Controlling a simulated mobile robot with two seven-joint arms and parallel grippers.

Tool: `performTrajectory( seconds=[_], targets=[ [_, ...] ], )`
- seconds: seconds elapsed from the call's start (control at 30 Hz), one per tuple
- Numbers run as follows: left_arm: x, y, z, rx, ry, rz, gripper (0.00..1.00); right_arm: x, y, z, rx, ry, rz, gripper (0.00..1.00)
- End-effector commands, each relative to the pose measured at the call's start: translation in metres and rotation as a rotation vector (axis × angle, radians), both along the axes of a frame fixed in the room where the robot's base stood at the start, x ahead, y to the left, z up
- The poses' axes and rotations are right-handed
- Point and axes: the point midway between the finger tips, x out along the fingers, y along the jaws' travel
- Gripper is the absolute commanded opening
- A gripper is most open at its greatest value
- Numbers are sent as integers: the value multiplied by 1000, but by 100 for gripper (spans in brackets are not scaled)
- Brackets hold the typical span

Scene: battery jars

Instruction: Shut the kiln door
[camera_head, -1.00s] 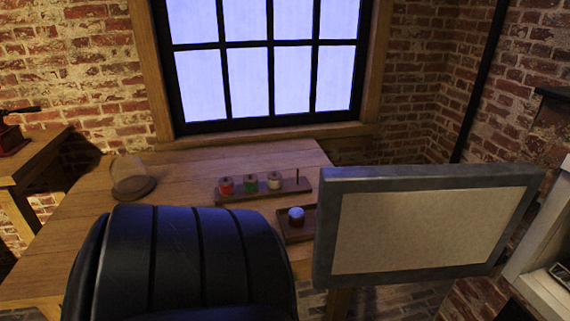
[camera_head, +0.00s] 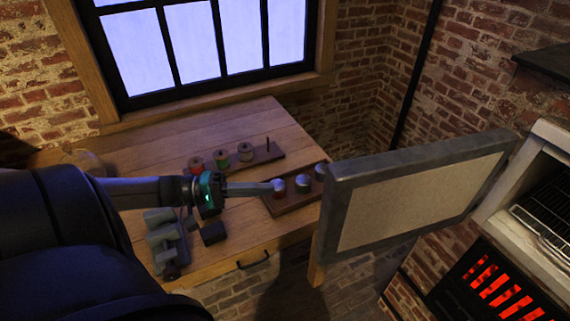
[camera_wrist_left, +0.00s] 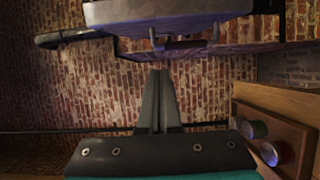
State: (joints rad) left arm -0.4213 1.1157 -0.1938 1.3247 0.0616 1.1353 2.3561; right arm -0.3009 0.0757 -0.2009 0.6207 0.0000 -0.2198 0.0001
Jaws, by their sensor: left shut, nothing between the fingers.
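The kiln door (camera_head: 418,200) stands wide open, a pale panel in a grey frame, left of the kiln (camera_head: 508,215) in the head view. My left gripper (camera_head: 280,187) is shut and empty, in front of the table's right part in the picture, pointing towards the door. Its tip appears apart from the door's free left edge. In the left wrist view the closed fingers (camera_wrist_left: 157,75) point up at a grey slab with a bar handle, which looks like the door (camera_wrist_left: 170,12). The door's outer face is hidden in the head view. My right gripper is out of view.
A wooden table (camera_head: 240,125) with a spool rack (camera_head: 268,156) and a tray of jars (camera_head: 285,205) lies left of the door. The kiln has a wire rack inside and a red-glowing grate (camera_head: 500,290) below. Open floor shows under the door.

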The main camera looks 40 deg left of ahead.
Motion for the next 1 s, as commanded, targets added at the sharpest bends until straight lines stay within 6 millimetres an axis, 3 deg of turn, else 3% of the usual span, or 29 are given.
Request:
performTrajectory(
  seconds=[0.6,1.0],
  targets=[
    [69,-72,2,-6,-3,-1,0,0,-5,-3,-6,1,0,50],
    [47,-105,1,-3,2,-1,0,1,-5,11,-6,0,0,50]
  ],
)
